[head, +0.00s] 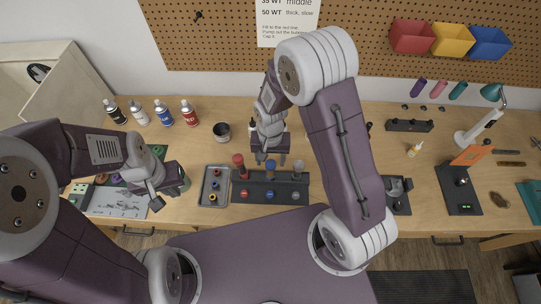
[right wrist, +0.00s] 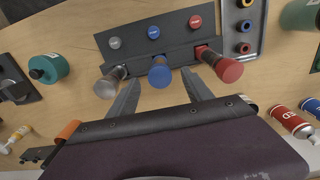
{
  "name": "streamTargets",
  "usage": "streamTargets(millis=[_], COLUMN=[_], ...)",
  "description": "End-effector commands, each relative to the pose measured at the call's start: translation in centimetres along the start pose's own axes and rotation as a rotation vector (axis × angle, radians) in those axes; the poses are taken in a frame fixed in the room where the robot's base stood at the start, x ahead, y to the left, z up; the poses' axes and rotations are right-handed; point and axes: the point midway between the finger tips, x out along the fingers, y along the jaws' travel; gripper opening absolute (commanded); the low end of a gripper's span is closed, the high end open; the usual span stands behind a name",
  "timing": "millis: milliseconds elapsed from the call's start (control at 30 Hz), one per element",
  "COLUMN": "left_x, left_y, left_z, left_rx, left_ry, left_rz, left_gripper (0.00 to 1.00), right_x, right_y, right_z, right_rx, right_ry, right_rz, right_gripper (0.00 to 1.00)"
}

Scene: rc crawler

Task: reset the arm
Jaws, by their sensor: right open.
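My right gripper (head: 271,159) is open above the dark rack (head: 255,190). In the right wrist view its two fingers (right wrist: 158,98) point toward the rack, apart on either side of the blue-topped piece (right wrist: 160,74). I cannot tell whether they touch it. The red-topped piece (head: 238,160) and grey-topped piece (head: 298,167) stand in the rack on either side, with matching coloured discs in front. My left gripper (head: 168,196) is low over the left side of the table, by a dark green cylinder (head: 184,185). I cannot tell whether it holds the cylinder.
A grey tray (head: 204,201) with coloured rings lies left of the rack. Several bottles (head: 163,113) and a dark round tin (head: 222,131) stand behind. A lamp (head: 478,128) and an orange-and-black stand (head: 460,190) are at right. Bins (head: 453,40) hang on the pegboard.

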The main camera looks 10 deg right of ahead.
Motion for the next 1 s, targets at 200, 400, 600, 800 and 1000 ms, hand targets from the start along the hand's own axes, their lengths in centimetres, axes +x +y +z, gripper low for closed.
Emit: streamTargets(millis=[200, 400, 600, 800, 1000], left_x=[1.3, 1.6, 1.5, 1.5, 1.5], left_y=[0.0, 0.0, 0.0, 0.0, 0.0], left_z=[0.1, 0.2, 0.2, 0.2, 0.2], left_rx=[0.0, 0.0, 0.0, 0.0, 0.0], left_ry=[0.0, 0.0, 0.0, 0.0, 0.0], left_rz=[0.0, 0.0, 0.0, 0.0, 0.0], left_gripper=[0.0, 0.0, 0.0, 0.0, 0.0], right_x=[-4.8, -7.4, -7.8, -7.8, -8.8], right_y=[-0.1, 0.0, 0.0, 0.1, 5.0], right_z=[-0.1, 0.0, 0.0, 0.0, 0.9], right_rx=[0.0, 0.0, 0.0, -0.002, -0.123], right_ry=[0.008, 0.003, 0.0, 0.002, 0.106], right_rz=[-0.005, -0.002, 0.0, -0.001, -0.039], right_gripper=[0.59, 0.59, 0.59, 0.59, 0.59])
